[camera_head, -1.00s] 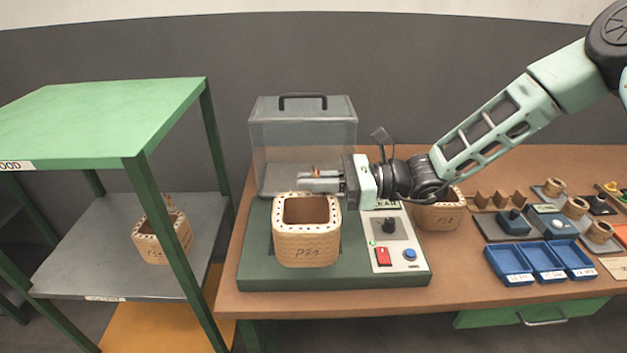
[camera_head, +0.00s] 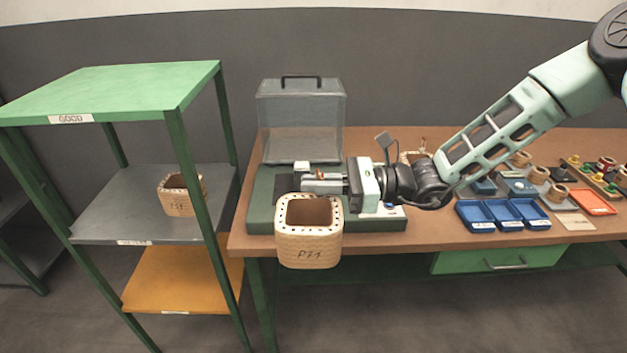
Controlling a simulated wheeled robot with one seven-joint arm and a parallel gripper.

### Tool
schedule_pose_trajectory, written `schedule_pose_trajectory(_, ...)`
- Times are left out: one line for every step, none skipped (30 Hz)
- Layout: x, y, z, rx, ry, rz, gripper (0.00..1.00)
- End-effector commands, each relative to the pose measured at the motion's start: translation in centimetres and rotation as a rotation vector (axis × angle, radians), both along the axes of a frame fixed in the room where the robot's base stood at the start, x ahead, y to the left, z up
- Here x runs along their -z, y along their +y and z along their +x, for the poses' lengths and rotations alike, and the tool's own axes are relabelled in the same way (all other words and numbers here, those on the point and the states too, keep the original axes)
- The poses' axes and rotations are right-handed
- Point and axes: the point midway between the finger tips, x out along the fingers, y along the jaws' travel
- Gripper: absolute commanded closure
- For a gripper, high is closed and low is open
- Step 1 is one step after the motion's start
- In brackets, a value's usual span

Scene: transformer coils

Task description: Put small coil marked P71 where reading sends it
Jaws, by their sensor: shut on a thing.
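The coil marked P71 (camera_head: 309,247) is a tan, square wound ring with a row of dark holes around its rim. It hangs upright in front of the tester and overlaps the table's front edge in the picture. My gripper (camera_head: 325,184) comes in from the right, level, shut on the coil at its far rim. The exact contact is partly hidden. The green tester base (camera_head: 262,215) with a clear handled cover (camera_head: 300,115) stands behind. Its panel is mostly hidden by my gripper and the coil.
A green rack at left has a top labelled GOOD (camera_head: 110,90), a grey middle shelf (camera_head: 110,222) holding another coil (camera_head: 182,196), and an empty orange shelf (camera_head: 180,285). Blue trays (camera_head: 503,214) and small parts lie at right. Another coil is partly hidden behind my arm.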

Motion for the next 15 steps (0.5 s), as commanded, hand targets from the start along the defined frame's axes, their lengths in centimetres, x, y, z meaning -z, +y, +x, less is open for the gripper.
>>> schedule_pose_trajectory(0.3,-0.4,0.0,0.02,0.004,0.002,1.0)
schedule_pose_trajectory(0.4,-0.6,0.0,0.03,0.004,0.002,1.0)
schedule_pose_trajectory(0.7,-0.9,-0.1,0.044,0.004,0.002,1.0)
schedule_pose_trajectory(0.8,-1.1,-0.1,0.056,0.004,0.002,1.0)
schedule_pose_trajectory(1.0,-1.3,-0.2,0.065,0.004,0.001,1.0)
schedule_pose_trajectory(1.2,-1.6,-0.2,0.08,0.004,0.0,1.0)
schedule_pose_trajectory(1.4,-1.8,-0.2,0.092,0.004,-0.001,1.0)
schedule_pose_trajectory(1.7,-2.2,-0.3,0.112,0.006,0.002,1.0)
schedule_pose_trajectory(2.1,-2.7,-0.4,0.137,0.006,0.004,1.0)
schedule_pose_trajectory(2.3,-3.0,-0.4,0.155,0.006,0.004,1.0)
schedule_pose_trajectory(2.6,-3.3,-0.5,0.173,0.007,0.003,1.0)
schedule_pose_trajectory(3.0,-3.8,-0.5,0.197,0.007,0.001,1.0)
schedule_pose_trajectory(3.3,-4.2,-0.6,0.217,0.007,0.0,1.0)
schedule_pose_trajectory(3.7,-4.7,-0.7,0.242,0.009,0.002,1.0)
schedule_pose_trajectory(4.2,-5.3,-0.8,0.274,0.01,0.003,1.0)
